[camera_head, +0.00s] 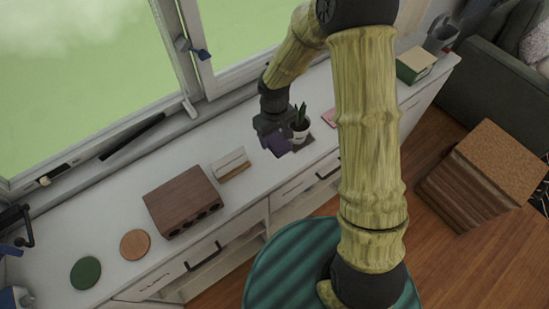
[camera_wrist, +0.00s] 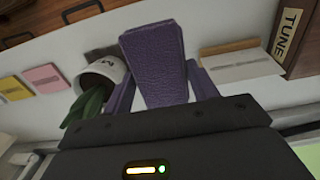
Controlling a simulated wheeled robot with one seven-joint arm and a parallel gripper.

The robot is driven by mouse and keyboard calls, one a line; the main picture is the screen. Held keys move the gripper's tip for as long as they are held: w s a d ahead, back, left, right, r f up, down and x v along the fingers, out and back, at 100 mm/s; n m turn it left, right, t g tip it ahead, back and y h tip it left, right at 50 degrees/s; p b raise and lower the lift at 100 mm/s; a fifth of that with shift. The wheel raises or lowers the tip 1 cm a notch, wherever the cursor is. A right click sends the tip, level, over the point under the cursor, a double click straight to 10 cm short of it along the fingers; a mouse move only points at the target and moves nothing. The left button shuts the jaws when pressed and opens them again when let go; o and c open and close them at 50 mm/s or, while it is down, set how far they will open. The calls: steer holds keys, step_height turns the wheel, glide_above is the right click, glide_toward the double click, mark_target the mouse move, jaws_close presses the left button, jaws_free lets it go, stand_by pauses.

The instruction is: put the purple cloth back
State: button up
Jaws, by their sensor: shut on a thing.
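The purple cloth (camera_wrist: 155,62) is a folded, textured rectangle between my gripper's fingers in the wrist view. In the head view a small part of the cloth (camera_head: 279,147) shows below my gripper (camera_head: 272,128), over the white cabinet top (camera_head: 235,200). My gripper (camera_wrist: 162,84) is shut on the cloth. I cannot tell whether the cloth touches the cabinet top. A white pot with a green plant (camera_head: 301,130) is close beside the gripper, to its right; in the wrist view the pot (camera_wrist: 104,72) is just left of the cloth.
A brown wooden box (camera_head: 182,202) and a pale block (camera_head: 231,164) stand left of the gripper. A dark flat patch (camera_wrist: 97,53) shows by the pot. Pink (camera_wrist: 45,77) and yellow pads lie beyond it. The window frame (camera_head: 205,70) borders the back. Bare top lies between these things.

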steer(key=shift+s+a, duration=0.15)
steer(key=shift+s, duration=0.35)
steer(key=p, duration=0.1)
glide_above(274, 161)
step_height(274, 161, down, 6)
steer(key=shift+r, duration=0.15)
steer(key=shift+f+p, duration=0.7)
steer(key=shift+f, duration=1.35)
steer(key=o, duration=0.9)
steer(key=shift+f, duration=0.1)
